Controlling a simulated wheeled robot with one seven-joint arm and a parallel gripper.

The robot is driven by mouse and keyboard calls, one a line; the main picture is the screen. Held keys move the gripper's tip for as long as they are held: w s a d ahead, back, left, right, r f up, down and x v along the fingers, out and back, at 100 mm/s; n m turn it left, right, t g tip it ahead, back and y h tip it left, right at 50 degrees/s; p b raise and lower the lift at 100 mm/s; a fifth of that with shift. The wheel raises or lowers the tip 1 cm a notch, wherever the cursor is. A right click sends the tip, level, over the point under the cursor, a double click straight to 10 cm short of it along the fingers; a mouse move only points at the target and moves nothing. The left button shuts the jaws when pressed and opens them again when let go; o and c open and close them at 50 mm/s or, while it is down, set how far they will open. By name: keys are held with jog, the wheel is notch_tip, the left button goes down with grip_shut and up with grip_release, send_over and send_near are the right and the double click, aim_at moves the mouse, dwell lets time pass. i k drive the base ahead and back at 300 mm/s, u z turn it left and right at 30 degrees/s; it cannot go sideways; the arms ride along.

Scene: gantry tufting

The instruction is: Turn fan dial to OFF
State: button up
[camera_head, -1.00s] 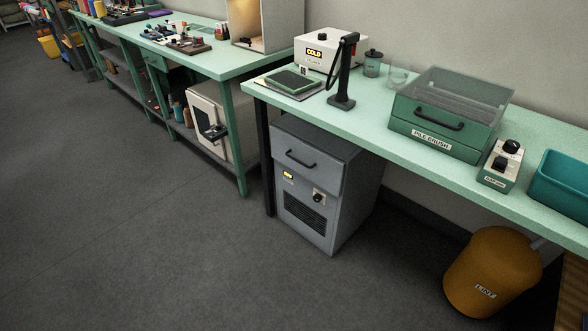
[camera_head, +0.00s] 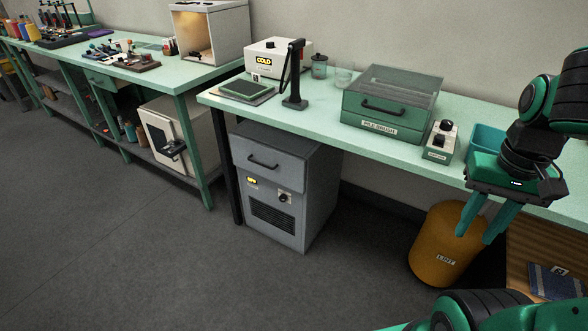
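A grey cabinet (camera_head: 283,190) with a drawer stands under the green bench. Its lower front has a black dial (camera_head: 284,198) on a pale plate, a small lit yellow display (camera_head: 252,181) and a dark vent grille (camera_head: 273,218). The dial's setting is too small to read. A small box (camera_head: 440,143) with two black knobs stands on the bench; its label is too small to read. I cannot tell from lettering which dial is the fan's. My gripper (camera_head: 474,238) is open and empty, pointing down at the right, in front of the bench and apart from both.
The green bench (camera_head: 325,128) holds a box reading COLD (camera_head: 279,58), a black stand (camera_head: 294,85), a PILE BRUSH box (camera_head: 390,103) and a teal bin (camera_head: 487,139). An orange LINT drum (camera_head: 447,242) stands below my gripper. The floor before the cabinet is clear.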

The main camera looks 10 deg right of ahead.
aim_at(282, 197)
jog(key=z, duration=0.35)
jog(key=i, duration=1)
jog(key=u, duration=1.35)
